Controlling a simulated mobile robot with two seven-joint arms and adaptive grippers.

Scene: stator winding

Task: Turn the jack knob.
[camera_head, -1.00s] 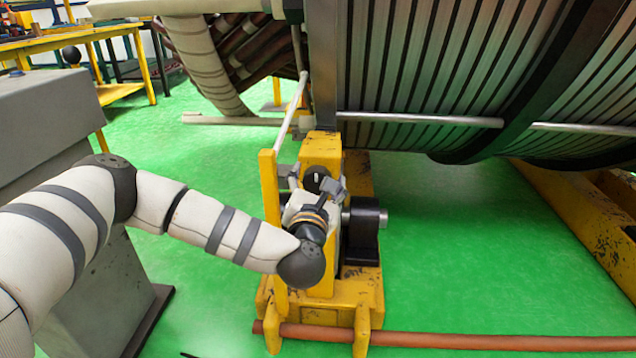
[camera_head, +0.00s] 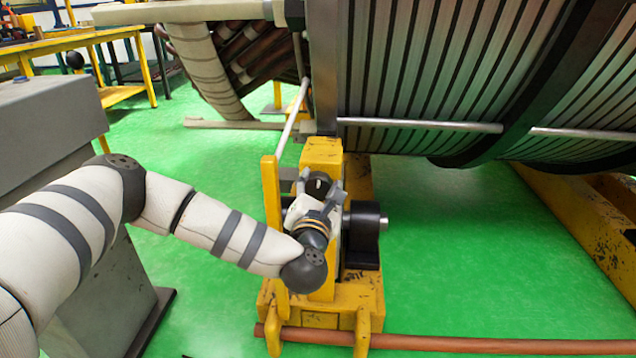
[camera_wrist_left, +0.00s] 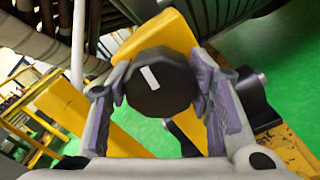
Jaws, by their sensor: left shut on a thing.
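The jack knob is a round black knob with a white mark; it shows in the head view (camera_head: 318,184) and large in the left wrist view (camera_wrist_left: 160,82). It sits on the face of the yellow jack (camera_head: 322,152). My left gripper (camera_head: 319,188) is at the knob, with one finger on each side of it, shut on it. In the left wrist view the gripper (camera_wrist_left: 160,92) shows grey-purple finger pads against the knob's sides, and the white mark is tilted slightly from vertical. My right gripper is not in view.
The large stator (camera_head: 420,70) hangs just behind and above the jack. A black cylinder (camera_head: 362,222) sticks out at the jack's right side. A reddish pipe (camera_head: 480,341) lies along the floor in front. A grey cabinet (camera_head: 40,120) stands at left. Green floor is open to the right.

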